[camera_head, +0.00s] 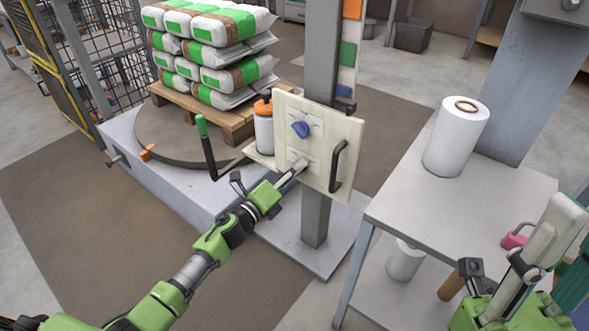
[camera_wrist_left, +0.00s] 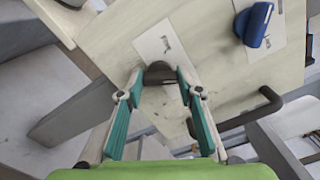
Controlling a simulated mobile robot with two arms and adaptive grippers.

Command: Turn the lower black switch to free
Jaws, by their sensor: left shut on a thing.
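The pale control panel (camera_head: 330,130) is mounted on a grey post. Its upper blue switch (camera_head: 300,129) also shows at the upper right of the left wrist view (camera_wrist_left: 257,24). The lower black switch (camera_wrist_left: 159,72) sits on a white label plate, between my left fingertips. My left gripper (camera_head: 299,166) is shut on this switch, with a fingertip on each side. In the head view the fingers mostly hide the switch. The label marks are too small to read. My right gripper (camera_head: 545,245) is at the lower right, partly cut off, away from the panel.
A dark bar handle (camera_head: 337,166) stands out on the panel's right side. A white bottle with an orange cap (camera_head: 263,125) and a green-tipped lever (camera_head: 206,145) are to its left. Stacked bags (camera_head: 215,50) stand behind. A table (camera_head: 440,205) with a white roll (camera_head: 456,137) is right.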

